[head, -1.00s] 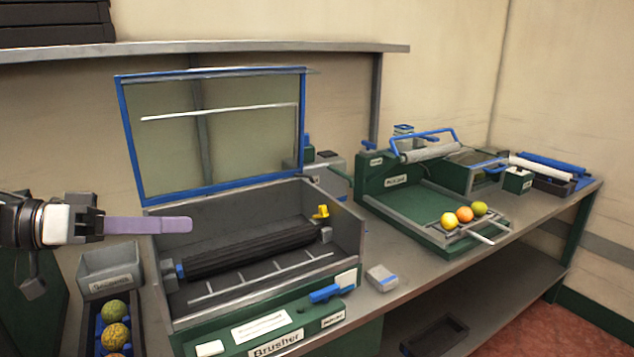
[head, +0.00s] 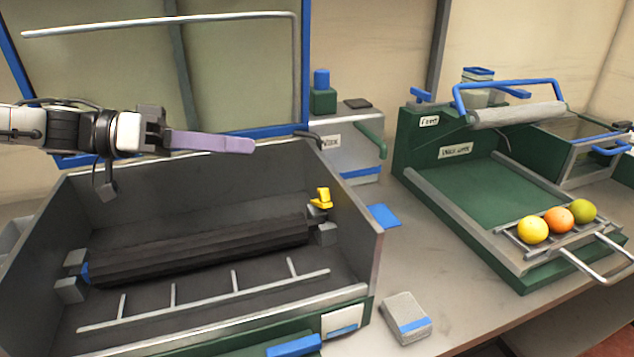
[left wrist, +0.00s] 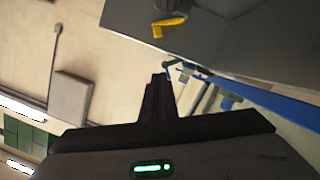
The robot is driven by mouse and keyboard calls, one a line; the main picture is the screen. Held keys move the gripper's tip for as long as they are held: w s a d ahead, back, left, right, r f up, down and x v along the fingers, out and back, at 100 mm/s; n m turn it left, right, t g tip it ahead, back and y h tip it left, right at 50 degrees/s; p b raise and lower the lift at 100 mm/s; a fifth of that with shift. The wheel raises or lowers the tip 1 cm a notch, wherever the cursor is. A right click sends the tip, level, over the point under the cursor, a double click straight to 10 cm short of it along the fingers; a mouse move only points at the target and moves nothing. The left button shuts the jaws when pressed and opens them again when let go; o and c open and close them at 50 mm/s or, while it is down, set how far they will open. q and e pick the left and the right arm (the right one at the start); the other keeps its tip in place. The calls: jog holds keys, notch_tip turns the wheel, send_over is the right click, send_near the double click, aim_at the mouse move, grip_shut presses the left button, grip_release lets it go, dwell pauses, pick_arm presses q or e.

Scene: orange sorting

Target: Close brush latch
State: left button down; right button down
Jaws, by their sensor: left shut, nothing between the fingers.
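The brush latch (head: 321,198) is a small yellow lever. It stands raised at the right end of the black brush roller (head: 200,247), inside the open grey brusher box (head: 372,225). The latch also shows at the top of the left wrist view (left wrist: 170,26). My left gripper (head: 250,146), with lilac fingers, is shut and empty. It is above the back part of the box, left of and higher than the latch, and apart from it. In the left wrist view the shut fingers (left wrist: 157,80) look dark. My right gripper is out of view.
The blue-framed lid (head: 240,131) stands open behind the box, close behind my left arm. A metal rack (head: 205,300) lies in front of the roller. A grey block (head: 406,317) sits on the bench. A green station (head: 490,190) with several fruits stands at the right.

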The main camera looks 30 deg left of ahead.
aim_at(320, 196)
pick_arm(q)
jog(key=w+d+f+b, duration=0.1)
jog(key=w+d, duration=0.1)
jog(key=w+d+f+b, duration=0.1)
jog(key=w+d+f, duration=0.1)
jog(key=d, duration=0.1)
jog(key=w+d+f+b, duration=0.1)
jog(key=w+d+f, duration=0.1)
jog(key=d, duration=0.1)
jog(key=shift+d+f, duration=0.2)
jog(key=shift+f, duration=0.05)
jog(key=shift+s+d+f, duration=0.15)
jog(key=shift+f, duration=0.2)
